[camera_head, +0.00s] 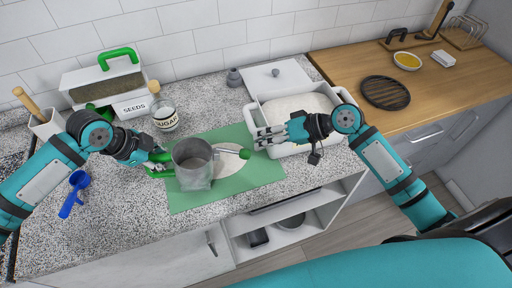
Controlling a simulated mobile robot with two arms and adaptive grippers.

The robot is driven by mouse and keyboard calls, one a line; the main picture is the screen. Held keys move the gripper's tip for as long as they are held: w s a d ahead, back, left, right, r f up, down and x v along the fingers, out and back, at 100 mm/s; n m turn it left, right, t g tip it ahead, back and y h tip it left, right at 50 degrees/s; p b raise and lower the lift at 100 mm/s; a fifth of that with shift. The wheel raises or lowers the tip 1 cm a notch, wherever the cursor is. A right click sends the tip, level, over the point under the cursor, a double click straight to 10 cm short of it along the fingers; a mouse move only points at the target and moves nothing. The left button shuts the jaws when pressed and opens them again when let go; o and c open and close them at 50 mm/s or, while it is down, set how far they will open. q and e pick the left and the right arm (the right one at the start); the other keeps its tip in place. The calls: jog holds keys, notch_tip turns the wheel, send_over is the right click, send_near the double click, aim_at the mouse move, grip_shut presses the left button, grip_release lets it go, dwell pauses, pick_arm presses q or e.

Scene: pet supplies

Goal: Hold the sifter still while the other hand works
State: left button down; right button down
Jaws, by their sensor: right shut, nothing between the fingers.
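The sifter (194,171) is a grey metal cup with a green handle, over the green mat (232,194). It looks upright, and I cannot tell whether it touches the mat. My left gripper (155,161) is at the green handle on the sifter's left side; its fingers overlap the handle and look closed around it. A thin rod with a green knob (244,153) sticks out on the sifter's right. My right gripper (265,137) is shut and empty, to the right of the knob and apart from it, by the white bin's front left edge.
The white bin (292,148) holds pale powder. A pale pile (226,167) lies on the mat. Behind stand a seeds box (130,106) and a sugar jar (165,120). A blue scoop (74,194) lies left. A round black trivet (385,92) sits on the wooden counter.

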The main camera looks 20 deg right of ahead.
pick_arm(q)
jog(key=shift+s, duration=0.1)
pick_arm(e)
jog(key=s+d+f+m+t+y, duration=0.1)
jog(key=s+d+f+m+t, duration=0.25)
jog(key=s+m+t, duration=0.7)
jog(key=w+a+m+g, duration=0.2)
jog(key=w+a, duration=0.3)
jog(key=w, duration=0.5)
jog(key=shift+w+a+r, duration=0.25)
jog(key=shift+r, duration=0.1)
jog(key=shift+m, duration=0.25)
pick_arm(q)
jog(key=shift+d, duration=0.1)
jog(key=shift+r, duration=0.1)
pick_arm(e)
jog(key=shift+s+a+r, duration=0.1)
jog(key=shift+s+a, duration=0.05)
jog(key=shift+s, duration=0.35)
jog(key=shift+s+a, duration=0.15)
jog(key=shift+s, duration=0.35)
